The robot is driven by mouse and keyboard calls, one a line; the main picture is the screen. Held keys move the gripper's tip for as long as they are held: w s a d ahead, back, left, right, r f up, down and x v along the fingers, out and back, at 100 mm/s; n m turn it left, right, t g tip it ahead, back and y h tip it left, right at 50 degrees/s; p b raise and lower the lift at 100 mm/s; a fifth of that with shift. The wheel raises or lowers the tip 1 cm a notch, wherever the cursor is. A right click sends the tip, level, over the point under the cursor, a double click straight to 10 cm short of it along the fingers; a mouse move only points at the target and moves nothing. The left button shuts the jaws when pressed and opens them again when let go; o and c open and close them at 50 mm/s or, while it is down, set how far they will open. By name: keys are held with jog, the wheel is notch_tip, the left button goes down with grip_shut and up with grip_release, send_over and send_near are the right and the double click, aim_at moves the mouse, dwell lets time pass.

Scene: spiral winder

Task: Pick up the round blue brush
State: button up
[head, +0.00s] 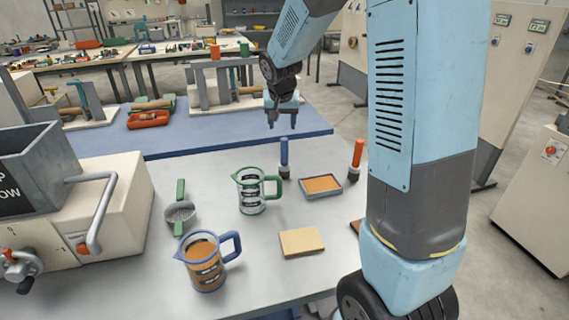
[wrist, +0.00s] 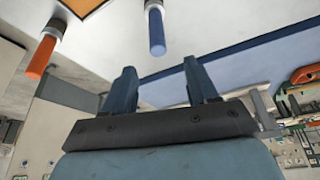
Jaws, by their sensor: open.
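The round blue brush (head: 284,153) stands upright on the grey table, blue handle up and bristles down, just left of a shallow tray. In the wrist view its blue handle (wrist: 156,30) shows at the top, ahead of the fingers, with a pale ferrule. My gripper (head: 282,120) is open and empty. In the head view it appears above the brush's handle, with a small gap between them. In the wrist view the two fingers of the gripper (wrist: 159,70) point toward the handle, apart from it.
An orange-handled brush (head: 357,154) stands to the right. The shallow tray (head: 305,195) holds an orange sheet. A green-handled jug (head: 250,192), a blue-handled jug (head: 205,262), a scoop (head: 180,211) and a tan block (head: 301,242) sit nearby. A blue bench (head: 230,125) lies behind.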

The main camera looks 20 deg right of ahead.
aim_at(283, 140)
jog(key=x, duration=0.8)
jog(key=shift+f, duration=0.25)
jog(key=shift+d+x, duration=0.2)
jog(key=shift+x, duration=2.5)
jog(key=shift+s, duration=0.15)
jog(key=c, duration=1.1)
